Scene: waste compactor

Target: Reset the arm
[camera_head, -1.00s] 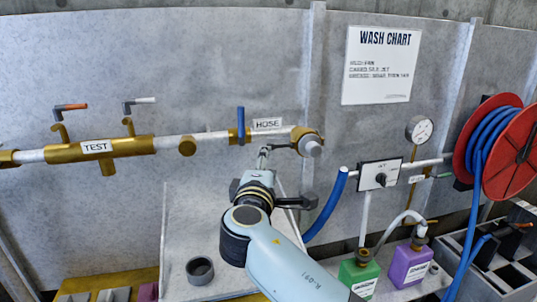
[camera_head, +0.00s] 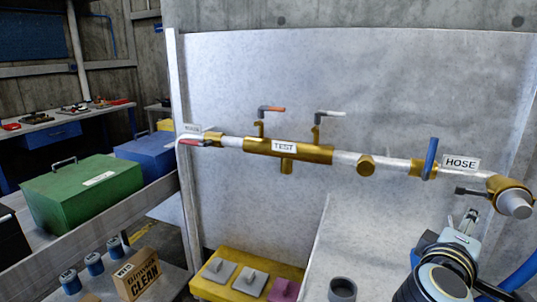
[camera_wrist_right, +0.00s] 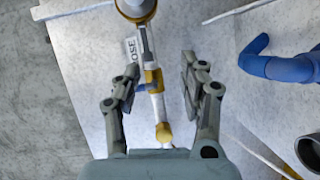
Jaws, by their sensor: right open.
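My right arm comes up from the lower right of the head view, with its gripper (camera_head: 468,222) just below the brass end fitting (camera_head: 511,196) of the pipe. In the right wrist view the right gripper (camera_wrist_right: 158,80) has its two fingers spread apart. The pipe with the HOSE label (camera_wrist_right: 131,50) shows between and beyond the fingers. Nothing is held between them. I cannot tell from these views whether a finger touches the pipe. My left gripper is in neither view.
The wall pipe carries a TEST section (camera_head: 285,147) with two levers and a blue lever (camera_head: 430,158) by the HOSE label. A green box (camera_head: 82,192) and a cardboard box (camera_head: 137,275) stand at left.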

